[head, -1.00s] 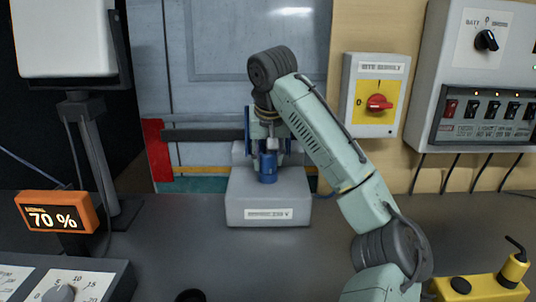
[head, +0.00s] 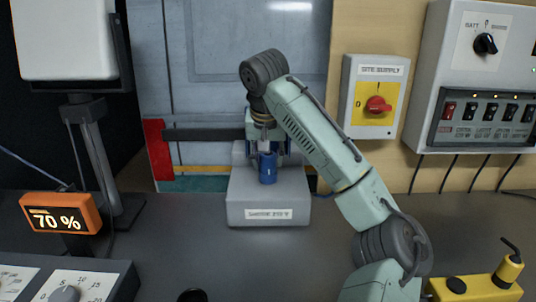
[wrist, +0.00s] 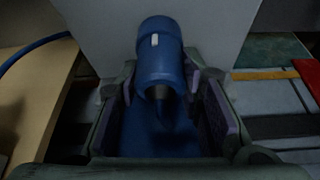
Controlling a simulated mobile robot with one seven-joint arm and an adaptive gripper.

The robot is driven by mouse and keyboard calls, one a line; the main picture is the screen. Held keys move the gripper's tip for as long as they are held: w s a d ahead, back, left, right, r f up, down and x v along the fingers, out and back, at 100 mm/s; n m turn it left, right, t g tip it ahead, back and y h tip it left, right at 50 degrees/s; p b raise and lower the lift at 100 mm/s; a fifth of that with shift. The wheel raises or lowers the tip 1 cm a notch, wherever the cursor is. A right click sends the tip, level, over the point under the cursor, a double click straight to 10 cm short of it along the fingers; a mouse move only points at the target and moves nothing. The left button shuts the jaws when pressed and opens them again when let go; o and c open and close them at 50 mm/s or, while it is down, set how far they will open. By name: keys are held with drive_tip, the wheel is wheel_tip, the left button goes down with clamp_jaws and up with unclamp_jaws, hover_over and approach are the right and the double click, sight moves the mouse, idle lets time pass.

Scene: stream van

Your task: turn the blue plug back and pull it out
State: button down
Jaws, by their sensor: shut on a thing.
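The blue plug (head: 267,170) is a short upright cylinder at the front of a grey, labelled supply box (head: 268,214) in the head view. In the wrist view the blue plug (wrist: 161,60) shows a small white mark and sits between the padded fingers. My gripper (head: 266,158) reaches down from above and is shut on the plug. In the wrist view my gripper (wrist: 168,105) has one finger on each side of the plug. The inner end of the plug is in shadow, so I cannot tell how far it is seated.
A site supply panel with a red rotary switch (head: 378,105) and a switch cabinet (head: 480,60) are on the right. An orange 70 % display (head: 60,213) stands at left. A yellow device (head: 480,288) is at front right. The middle of the dark counter is clear.

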drive_tip(key=shift+m+h+p, duration=0.3)
drive_tip(key=shift+m+p, duration=0.5)
drive_tip(key=shift+p, duration=0.05)
drive_tip(key=shift+r+p, duration=1.75)
drive_tip(key=shift+p, duration=0.45)
drive_tip(key=shift+r+p, duration=1.55)
drive_tip(key=shift+p, duration=0.4)
